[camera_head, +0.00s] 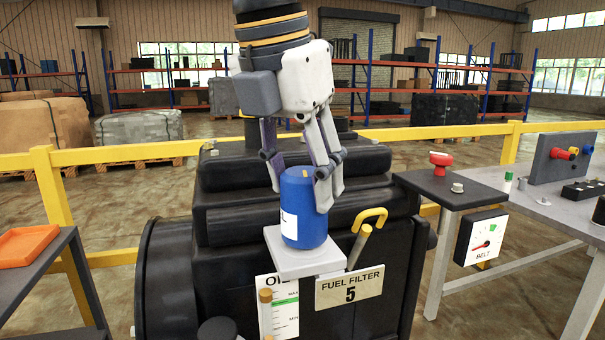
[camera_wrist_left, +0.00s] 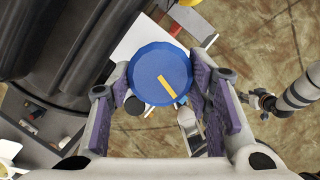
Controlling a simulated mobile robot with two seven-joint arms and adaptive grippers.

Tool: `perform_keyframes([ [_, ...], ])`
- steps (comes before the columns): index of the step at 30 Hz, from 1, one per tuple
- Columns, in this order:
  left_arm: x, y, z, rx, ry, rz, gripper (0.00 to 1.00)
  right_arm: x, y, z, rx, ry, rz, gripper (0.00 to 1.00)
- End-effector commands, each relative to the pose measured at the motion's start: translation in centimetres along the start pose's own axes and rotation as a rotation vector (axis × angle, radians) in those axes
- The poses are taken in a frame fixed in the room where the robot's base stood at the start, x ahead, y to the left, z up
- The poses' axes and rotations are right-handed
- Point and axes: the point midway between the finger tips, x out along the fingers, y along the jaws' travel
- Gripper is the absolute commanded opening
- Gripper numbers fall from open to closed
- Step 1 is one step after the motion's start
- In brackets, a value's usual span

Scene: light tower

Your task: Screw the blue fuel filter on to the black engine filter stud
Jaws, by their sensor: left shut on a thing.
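The blue fuel filter (camera_head: 304,222) is an upright cylinder with a white label and a yellow mark on top. It sits at or just over the pale square plate (camera_head: 290,268) on the engine's front. My left gripper (camera_head: 298,182) is shut on the filter from above, a finger on each side. The left wrist view shows the blue filter top (camera_wrist_left: 161,77) between the fingers of my left gripper (camera_wrist_left: 160,84). The black stud is hidden, so I cannot tell whether the filter is on it. My right gripper (camera_wrist_left: 264,103) appears small in the left wrist view, its opening unclear.
The black engine (camera_head: 270,160) stands behind the plate. An orange tray (camera_head: 27,245) is at left, and a bench (camera_head: 484,182) with a red knob is at right.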

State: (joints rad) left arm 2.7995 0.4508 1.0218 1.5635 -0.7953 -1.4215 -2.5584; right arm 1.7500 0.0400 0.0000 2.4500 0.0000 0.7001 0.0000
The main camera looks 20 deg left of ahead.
Motion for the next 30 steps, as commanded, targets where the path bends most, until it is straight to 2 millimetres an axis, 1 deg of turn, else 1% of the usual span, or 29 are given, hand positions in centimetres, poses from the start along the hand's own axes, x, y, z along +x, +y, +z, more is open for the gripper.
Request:
perform_keyframes([
  [1, 0.1, 0.1, 0.0, 0.077, 0.002, -0.029, 0.07, 0.0, 0.0, 0.0, 0.000, 0.000, 0.000, 0.40],
  [4, 0.1, 0.1, 0.0, 0.181, 0.001, -0.058, 0.07, 0.0, 0.0, 0.0, 0.000, -0.001, 0.000, 0.40],
  [12, 0.2, 0.1, 0.0, 0.208, 0.003, -0.065, 0.07, 0.0, 0.0, 0.0, 0.000, -0.001, 0.000, 0.40],
  [14, 0.3, 0.2, 0.0, 0.280, 0.003, -0.091, 0.07, 0.0, 0.0, 0.0, 0.000, -0.001, 0.000, 0.40],
  [16, 0.5, 0.2, 0.1, 0.422, 0.006, -0.140, 0.07, 0.2, 0.0, 0.1, 0.000, -0.007, 0.000, 0.40],
  [19, 1.1, 0.1, 0.1, 0.441, 0.019, -0.148, 0.07, 1.4, 0.1, 1.1, 0.000, -0.049, 0.002, 0.40],
  [30, 1.3, 0.1, 0.1, 0.531, 0.017, -0.177, 0.07, 4.3, 0.2, 3.5, 0.001, -0.146, 0.006, 0.40],
])
